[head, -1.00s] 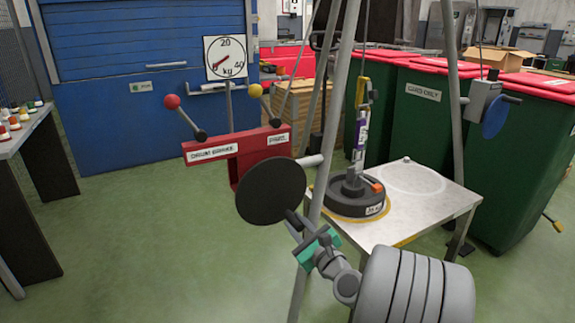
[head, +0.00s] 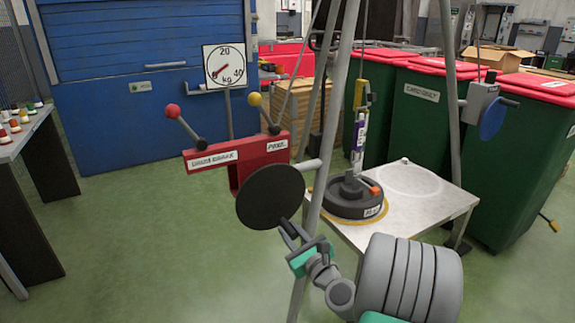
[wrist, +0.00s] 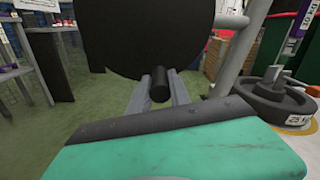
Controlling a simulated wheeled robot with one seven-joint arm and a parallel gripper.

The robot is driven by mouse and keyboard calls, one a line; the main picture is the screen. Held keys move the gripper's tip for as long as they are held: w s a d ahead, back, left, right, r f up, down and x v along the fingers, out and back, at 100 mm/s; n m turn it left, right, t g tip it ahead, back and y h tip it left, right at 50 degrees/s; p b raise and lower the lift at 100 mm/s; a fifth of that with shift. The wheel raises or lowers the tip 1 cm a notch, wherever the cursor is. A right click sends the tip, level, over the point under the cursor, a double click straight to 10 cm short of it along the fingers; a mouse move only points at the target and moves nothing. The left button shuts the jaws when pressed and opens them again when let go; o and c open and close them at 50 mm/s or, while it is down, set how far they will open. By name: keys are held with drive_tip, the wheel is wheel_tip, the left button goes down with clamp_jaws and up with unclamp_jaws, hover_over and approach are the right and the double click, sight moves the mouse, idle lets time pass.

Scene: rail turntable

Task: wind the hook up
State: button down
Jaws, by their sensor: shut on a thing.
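A black crank disc (head: 268,197) sits on the near side of the red winch body (head: 237,163), by the tripod leg. My gripper (head: 289,232) is shut on the crank handle at the disc's lower right edge. In the wrist view the dark handle (wrist: 160,83) sits between the two grey fingers. A yellow block (head: 361,95) hangs on the line inside the tripod, with a purple-labelled piece (head: 358,135) below it. Under that, a dark round weight (head: 352,195) rests on the table. I cannot make out the hook's shape, or whether it is attached to the weight.
Two levers stand on the winch, one red-knobbed (head: 172,111) and one yellow-knobbed (head: 255,99). A kg dial (head: 224,66) stands behind. The tripod leg (head: 334,130) is close beside the disc. The pale table (head: 420,208) is right; green floor is open at left.

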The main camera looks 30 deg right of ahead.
drive_tip(key=shift+a+f+m+p, duration=0.2)
drive_tip(key=shift+a+m+p, duration=0.25)
drive_tip(key=shift+a, duration=0.3)
drive_tip(key=shift+a+r+m+p, duration=0.15)
drive_tip(key=shift+a+m+p, duration=0.3)
drive_tip(key=shift+m+p, duration=0.35)
drive_tip(key=shift+a+m+p, duration=0.8)
drive_tip(key=shift+m+p, duration=0.15)
drive_tip(key=shift+p, duration=0.15)
drive_tip(key=shift+a+r+m+p, duration=0.15)
drive_tip(key=shift+a+m+p, duration=0.35)
drive_tip(key=shift+m+p, duration=0.3)
drive_tip(key=shift+a+r+m+p, duration=0.2)
drive_tip(key=shift+a+m+p, duration=0.1)
drive_tip(key=shift+a+m, duration=0.75)
drive_tip(key=shift+d, duration=0.2)
